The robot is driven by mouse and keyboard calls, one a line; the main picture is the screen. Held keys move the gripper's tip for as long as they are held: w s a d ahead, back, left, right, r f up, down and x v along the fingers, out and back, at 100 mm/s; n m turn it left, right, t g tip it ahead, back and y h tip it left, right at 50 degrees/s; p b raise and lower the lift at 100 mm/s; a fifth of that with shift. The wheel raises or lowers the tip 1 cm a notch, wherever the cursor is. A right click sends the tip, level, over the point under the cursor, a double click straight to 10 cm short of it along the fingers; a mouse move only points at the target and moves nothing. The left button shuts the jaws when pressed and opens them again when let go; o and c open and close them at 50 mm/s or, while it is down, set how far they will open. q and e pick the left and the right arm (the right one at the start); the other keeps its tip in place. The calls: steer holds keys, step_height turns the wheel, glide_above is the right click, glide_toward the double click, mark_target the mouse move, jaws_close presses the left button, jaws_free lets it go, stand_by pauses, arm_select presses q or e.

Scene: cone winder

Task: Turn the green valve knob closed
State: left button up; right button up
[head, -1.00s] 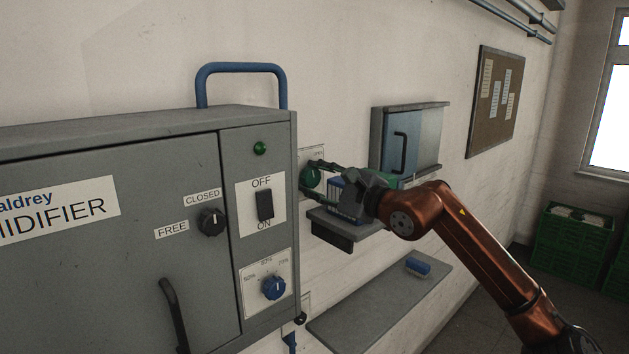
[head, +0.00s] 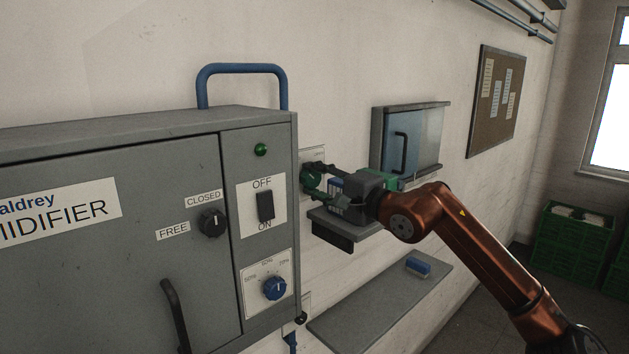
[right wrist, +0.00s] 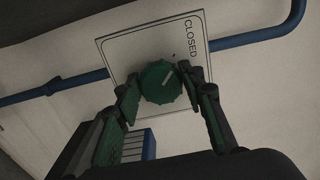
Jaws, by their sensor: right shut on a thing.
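The green valve knob (right wrist: 160,83) sits on a white plate (right wrist: 115,53) on the wall, with a blue pipe running behind the plate. The word CLOSED shows at the plate's upper right in the right wrist view, and the knob's pale mark points up and to the right. In the head view the knob (head: 311,178) is partly covered by my fingers. My right gripper (right wrist: 164,88) has a finger on either side of the knob and is shut on it; it also shows in the head view (head: 322,184). My left gripper is not in view.
A grey humidifier cabinet (head: 110,235) with switch and dials stands close left of the knob. A small shelf (head: 340,221) with a blue-and-white item sits just below my gripper. A lower shelf (head: 370,305) holds a blue block (head: 418,266). A blue-doored wall box (head: 402,145) hangs right.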

stand_by(0.3)
steer(key=o, duration=1.2)
steer(key=shift+c, duration=0.2)
steer(key=v, duration=1.2)
